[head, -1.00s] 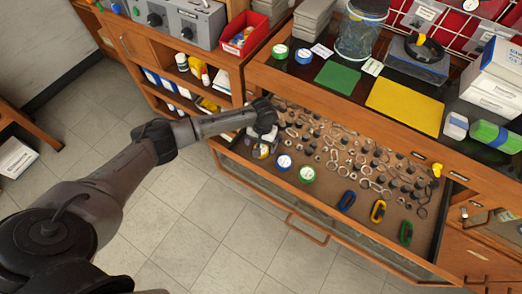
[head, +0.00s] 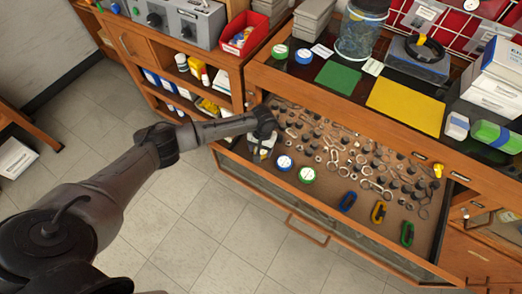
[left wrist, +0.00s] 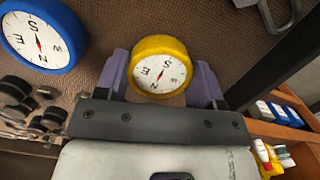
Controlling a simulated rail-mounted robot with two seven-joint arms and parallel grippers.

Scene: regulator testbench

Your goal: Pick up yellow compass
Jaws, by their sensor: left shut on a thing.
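The yellow compass (left wrist: 160,66) has a white dial with a red needle. In the left wrist view it sits between the two purple-grey fingers of my left gripper (left wrist: 162,78), which is shut on it. In the head view my left gripper (head: 262,146) is at the left end of the open drawer (head: 330,222), and it hides the yellow compass there. I cannot tell whether the compass touches the drawer floor. My right gripper is not in view.
A blue compass (head: 284,162) and a green compass (head: 307,175) lie close to the right of my left gripper. A shelf with bottles (head: 195,68) stands behind left.

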